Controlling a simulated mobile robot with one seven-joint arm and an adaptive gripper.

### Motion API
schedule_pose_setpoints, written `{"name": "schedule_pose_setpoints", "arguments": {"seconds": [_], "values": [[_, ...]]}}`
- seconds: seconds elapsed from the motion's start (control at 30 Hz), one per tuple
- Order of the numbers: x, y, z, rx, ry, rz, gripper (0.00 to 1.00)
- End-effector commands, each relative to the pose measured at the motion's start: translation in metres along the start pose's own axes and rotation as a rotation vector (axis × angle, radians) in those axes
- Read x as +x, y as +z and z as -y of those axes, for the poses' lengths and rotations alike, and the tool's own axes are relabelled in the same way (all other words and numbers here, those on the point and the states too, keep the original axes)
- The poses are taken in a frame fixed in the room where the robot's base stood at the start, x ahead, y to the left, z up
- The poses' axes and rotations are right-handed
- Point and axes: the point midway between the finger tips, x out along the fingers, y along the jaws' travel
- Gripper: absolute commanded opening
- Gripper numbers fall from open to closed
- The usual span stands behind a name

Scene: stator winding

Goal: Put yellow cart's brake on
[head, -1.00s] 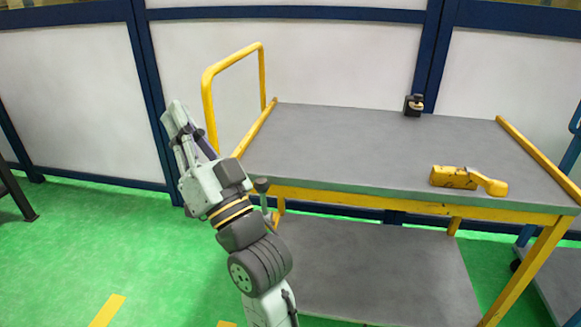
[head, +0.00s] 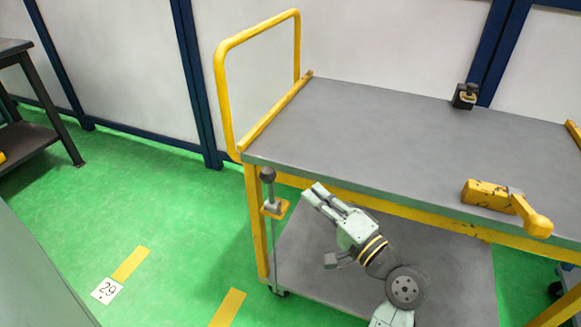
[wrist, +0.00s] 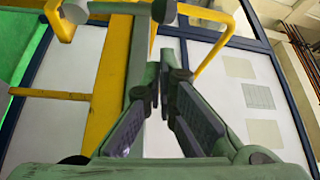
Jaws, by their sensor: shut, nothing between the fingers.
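The yellow cart (head: 255,225) has grey shelves and a looped push handle at its left end. Its brake lever (head: 271,195) is an upright grey rod with a dark round knob, passing through a small yellow bracket (head: 276,208) by the left front leg. My gripper (head: 313,194) is shut and empty. In the head view it appears just right of the lever, below the top shelf's front edge, with a gap between.
A yellow tool (head: 507,206) and a small black device (head: 465,96) lie on the top shelf (head: 370,130). A dark table (head: 30,100) stands at the far left. Green floor left of the cart is open, with a marker reading 29 (head: 106,291).

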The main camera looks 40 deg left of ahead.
Motion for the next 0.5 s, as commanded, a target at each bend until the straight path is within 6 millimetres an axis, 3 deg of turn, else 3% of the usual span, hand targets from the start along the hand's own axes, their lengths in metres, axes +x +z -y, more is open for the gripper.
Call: {"name": "schedule_pose_setpoints", "arguments": {"seconds": [0.17,0.5], "values": [[0.009,0.001,0.002,-0.001,-0.001,0.003,0.00],[0.068,0.000,0.003,-0.002,-0.001,0.003,0.00]]}}
